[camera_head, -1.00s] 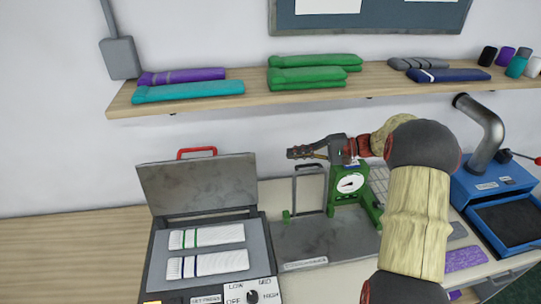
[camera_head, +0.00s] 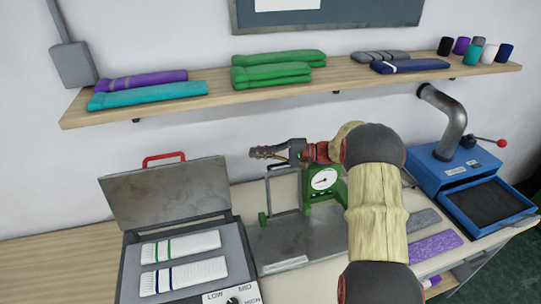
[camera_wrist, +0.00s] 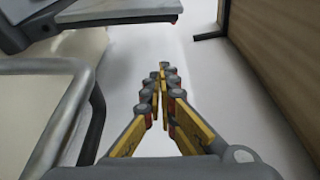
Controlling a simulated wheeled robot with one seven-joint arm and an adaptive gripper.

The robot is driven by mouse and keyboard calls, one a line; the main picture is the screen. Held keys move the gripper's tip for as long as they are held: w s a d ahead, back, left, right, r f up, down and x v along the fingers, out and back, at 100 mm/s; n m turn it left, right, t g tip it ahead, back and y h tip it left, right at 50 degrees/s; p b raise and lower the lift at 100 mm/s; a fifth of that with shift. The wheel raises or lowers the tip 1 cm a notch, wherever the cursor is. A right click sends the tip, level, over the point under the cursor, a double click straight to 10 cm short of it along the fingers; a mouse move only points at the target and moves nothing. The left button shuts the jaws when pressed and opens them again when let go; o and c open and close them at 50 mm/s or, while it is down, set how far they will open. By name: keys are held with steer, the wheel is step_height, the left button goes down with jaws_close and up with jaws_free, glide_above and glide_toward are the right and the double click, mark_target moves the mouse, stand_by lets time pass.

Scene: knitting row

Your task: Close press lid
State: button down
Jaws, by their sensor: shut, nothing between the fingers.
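The press (camera_head: 127,255) stands at the lower left of the head view with its grey lid (camera_head: 170,192) raised. A red handle (camera_head: 164,158) shows at the lid's top edge. Two white folded knits, one with green stripes (camera_head: 180,246) and one with dark stripes (camera_head: 184,276), lie on its bed. My gripper (camera_head: 254,153) is shut and empty, to the right of the lid and apart from it, above the green scale. In the wrist view my gripper (camera_wrist: 164,68) has its fingers together, and part of the lid (camera_wrist: 120,10) shows at the upper left.
A green scale (camera_head: 324,181) and a grey metal frame (camera_head: 284,168) stand under my arm. A wooden shelf (camera_head: 300,97) with folded knits runs along the wall above. A blue machine (camera_head: 455,166) is at the right. Bare table lies left of the press.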

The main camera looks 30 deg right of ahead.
steer(key=w+a+b, duration=0.1)
steer(key=a+b, duration=0.1)
steer(key=a, duration=0.8)
steer(key=shift+w+a, duration=0.25)
steer(key=shift+w, duration=0.1)
steer(key=shift+s+d+b, duration=0.1)
steer(key=shift+b, duration=0.25)
